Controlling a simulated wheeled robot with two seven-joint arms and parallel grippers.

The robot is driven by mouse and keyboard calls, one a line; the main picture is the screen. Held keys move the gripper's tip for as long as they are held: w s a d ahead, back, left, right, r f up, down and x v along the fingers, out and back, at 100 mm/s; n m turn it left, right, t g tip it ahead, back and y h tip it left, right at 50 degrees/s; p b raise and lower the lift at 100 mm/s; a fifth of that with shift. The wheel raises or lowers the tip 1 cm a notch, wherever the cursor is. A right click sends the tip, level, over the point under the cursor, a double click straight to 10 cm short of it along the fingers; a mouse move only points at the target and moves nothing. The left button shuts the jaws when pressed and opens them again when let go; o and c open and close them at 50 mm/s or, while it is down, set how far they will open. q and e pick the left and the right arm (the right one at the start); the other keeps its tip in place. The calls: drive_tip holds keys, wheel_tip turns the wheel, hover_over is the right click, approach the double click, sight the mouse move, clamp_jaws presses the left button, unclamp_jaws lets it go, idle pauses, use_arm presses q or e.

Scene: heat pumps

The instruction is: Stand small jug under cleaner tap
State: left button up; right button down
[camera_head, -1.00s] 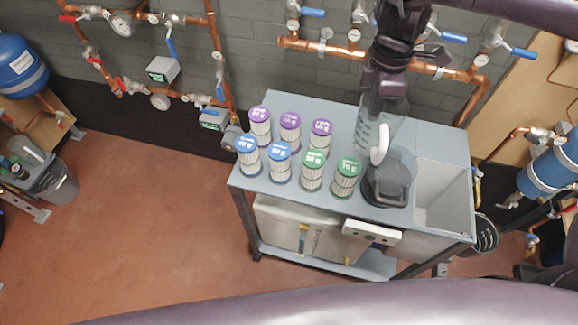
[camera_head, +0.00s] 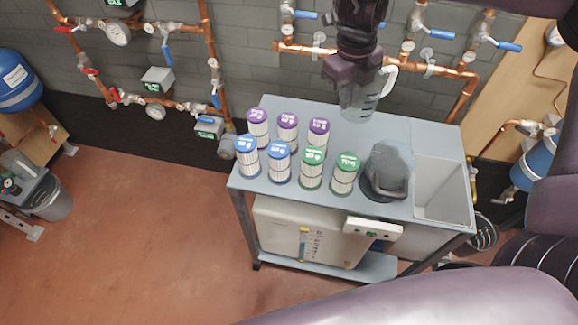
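A clear jug (camera_head: 358,104) with dark level marks and a white handle hangs at my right gripper (camera_head: 352,75). The gripper hides its upper part and seems shut on it. The jug shows over the back edge of the grey bench, left of the sink; whether its base touches the bench I cannot tell. Its handle points right. My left gripper is not in view.
Several filter cartridges (camera_head: 281,163) with purple, blue and green caps stand on the bench (camera_head: 240,183). A dark grey vessel (camera_head: 388,168) stands between them and the sink (camera_head: 440,190). Copper pipes with valves (camera_head: 430,68) run along the wall behind. Red floor (camera_head: 150,230) is free at left.

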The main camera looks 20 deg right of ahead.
drive_tip(key=shift+n, duration=0.4)
drive_tip(key=shift+f, duration=0.2)
drive_tip(key=shift+n, duration=0.3)
wheel_tip(320, 180, down, 19)
drive_tip(key=shift+w+f, duration=0.1)
drive_tip(key=shift+f, duration=0.05)
drive_tip(key=shift+f+b, duration=0.15)
drive_tip(key=shift+b, duration=0.15)
drive_tip(key=shift+f, duration=0.15)
drive_tip(key=c, duration=1.6)
unclamp_jaws()
